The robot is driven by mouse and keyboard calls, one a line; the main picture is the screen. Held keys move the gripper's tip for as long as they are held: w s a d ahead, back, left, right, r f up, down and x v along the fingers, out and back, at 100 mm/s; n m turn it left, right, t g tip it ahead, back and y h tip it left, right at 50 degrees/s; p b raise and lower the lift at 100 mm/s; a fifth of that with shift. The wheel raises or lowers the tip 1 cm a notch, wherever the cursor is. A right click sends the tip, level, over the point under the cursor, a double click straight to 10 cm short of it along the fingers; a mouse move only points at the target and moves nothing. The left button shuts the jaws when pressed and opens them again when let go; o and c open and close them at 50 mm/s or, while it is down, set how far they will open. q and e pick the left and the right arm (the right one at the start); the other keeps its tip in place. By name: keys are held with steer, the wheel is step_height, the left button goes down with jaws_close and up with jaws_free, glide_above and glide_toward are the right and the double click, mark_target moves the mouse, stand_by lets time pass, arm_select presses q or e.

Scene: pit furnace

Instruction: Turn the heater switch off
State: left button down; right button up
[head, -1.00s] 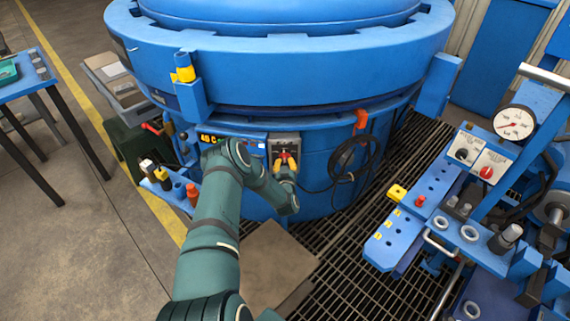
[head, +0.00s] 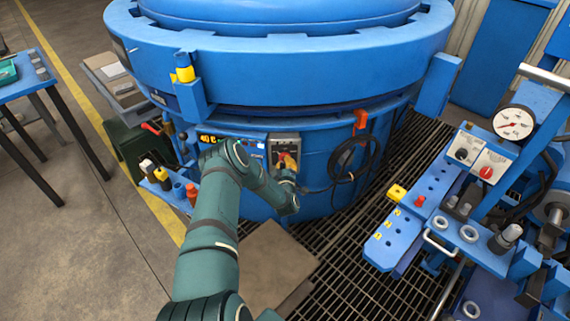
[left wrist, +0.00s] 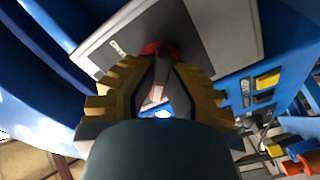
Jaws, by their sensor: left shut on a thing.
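The heater switch is a red-based knob (left wrist: 158,92) on a grey plate (left wrist: 110,42) fixed to the blue furnace wall. In the head view the switch box (head: 286,142) sits right of the lit display, and the fingers hide most of the knob. My left gripper (head: 288,162) reaches the box from below. In the left wrist view its yellow ribbed fingers (left wrist: 160,82) lie on both sides of the knob, shut on it. My dark wrist hides the lower part of that view. My right gripper is not in view.
The round blue furnace (head: 280,55) fills the upper middle. A black cable loop (head: 352,160) hangs to the right. A blue bench with a gauge (head: 514,123) stands at the right; floor grating lies between.

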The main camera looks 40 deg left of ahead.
arm_select(q)
steer(key=shift+n, duration=0.3)
steer(key=c, duration=1)
jaws_free()
steer(key=v, duration=1.2)
